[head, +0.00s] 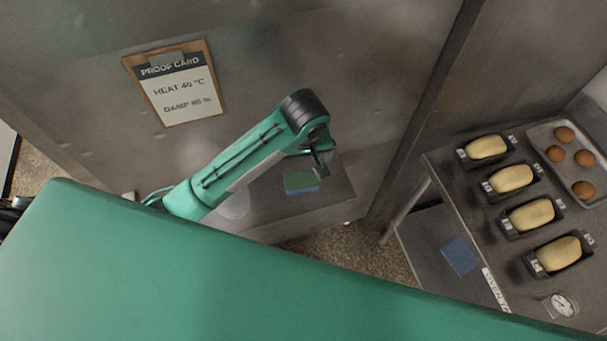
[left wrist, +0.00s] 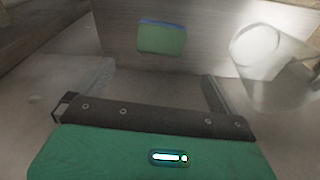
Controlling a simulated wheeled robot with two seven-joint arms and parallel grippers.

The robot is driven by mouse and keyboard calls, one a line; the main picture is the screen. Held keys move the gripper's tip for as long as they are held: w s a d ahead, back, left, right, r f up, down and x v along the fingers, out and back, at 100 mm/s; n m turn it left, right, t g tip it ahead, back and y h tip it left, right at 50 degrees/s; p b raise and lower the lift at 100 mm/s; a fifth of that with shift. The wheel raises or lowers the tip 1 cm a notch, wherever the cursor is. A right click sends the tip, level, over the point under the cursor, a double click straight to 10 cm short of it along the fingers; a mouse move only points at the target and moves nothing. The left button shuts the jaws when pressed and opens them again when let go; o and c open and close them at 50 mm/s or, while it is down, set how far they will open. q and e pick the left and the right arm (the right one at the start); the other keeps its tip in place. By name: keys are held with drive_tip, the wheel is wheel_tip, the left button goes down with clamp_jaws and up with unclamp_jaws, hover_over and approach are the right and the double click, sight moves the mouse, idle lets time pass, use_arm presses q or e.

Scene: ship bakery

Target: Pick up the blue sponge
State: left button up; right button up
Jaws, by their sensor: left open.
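The blue sponge (head: 301,183) has a green top face and a blue side. It lies on a small grey metal ledge against the wall. In the left wrist view the sponge (left wrist: 162,40) sits ahead of the fingers, near the top of the picture. My left gripper (head: 319,168) is open, just above and right of the sponge in the head view. The wrist view shows empty space between its spread fingers (left wrist: 158,88), and they are apart from the sponge. My right gripper is not in view.
A pale, clear round container (head: 235,206) stands on the ledge, left of the sponge. At right, a metal rack (head: 430,178) holds several loaf tins, a tray of buns (head: 583,184) and a dial (head: 562,304). A blue flat item (head: 460,256) lies on its lower shelf. A proof card (head: 178,85) hangs on the wall.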

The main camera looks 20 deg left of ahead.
sight(301, 180)
use_arm(q)
wheel_tip(301, 180, down, 4)
drive_tip(key=b, duration=0.3)
drive_tip(key=shift+a+f, duration=0.15)
drive_tip(key=shift+f, duration=0.1)
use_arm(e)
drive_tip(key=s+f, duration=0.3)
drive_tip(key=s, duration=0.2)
use_arm(q)
drive_tip(key=shift+w+a+f+p, duration=0.1)
drive_tip(key=shift+w+f+p, duration=0.1)
drive_tip(key=shift+f, duration=0.45)
drive_tip(key=shift+w+a+f+p, duration=0.1)
drive_tip(key=shift+w+f, duration=0.05)
drive_tip(key=shift+f, duration=0.55)
drive_tip(key=shift+f+p, duration=0.2)
drive_tip(key=shift+p, duration=0.1)
drive_tip(key=f, duration=0.1)
drive_tip(key=f+p, duration=0.2)
drive_tip(key=f, duration=0.1)
drive_tip(key=shift+w+a, duration=0.15)
drive_tip(key=shift+w, duration=0.2)
drive_tip(key=shift+f, duration=0.4)
drive_tip(key=shift+c, duration=0.2)
drive_tip(key=c, duration=0.8)
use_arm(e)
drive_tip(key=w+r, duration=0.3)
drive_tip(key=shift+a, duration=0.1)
